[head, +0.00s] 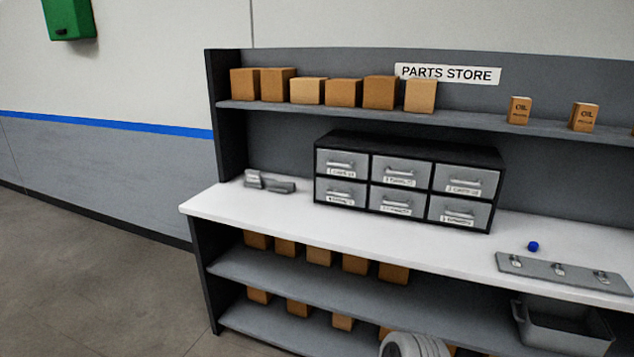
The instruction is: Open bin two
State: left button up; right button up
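A dark cabinet of grey drawers, or bins (407,138), stands on the white worktop in two rows of three. Each drawer has a bar handle and a white label. The top-middle drawer (401,171) carries a label that seems to start with 2, but the print is too small to be sure. The top-left drawer (342,163) and top-right drawer (462,178) flank it. All the drawers look closed. Neither of my grippers shows in the head view.
The white worktop (240,209) has a small grey object (270,184) left of the cabinet. A blue ball (533,246) and a grey plate with hooks (562,272) lie to the right. Boxes line the shelf above (450,116). Open floor (90,270) lies at left.

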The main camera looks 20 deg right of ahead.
aim_at(403, 164)
jog(key=u, duration=3.5)
jog(key=i, duration=0.1)
jog(key=z, duration=2.95)
jog(key=i, duration=1.25)
jog(key=z, duration=1)
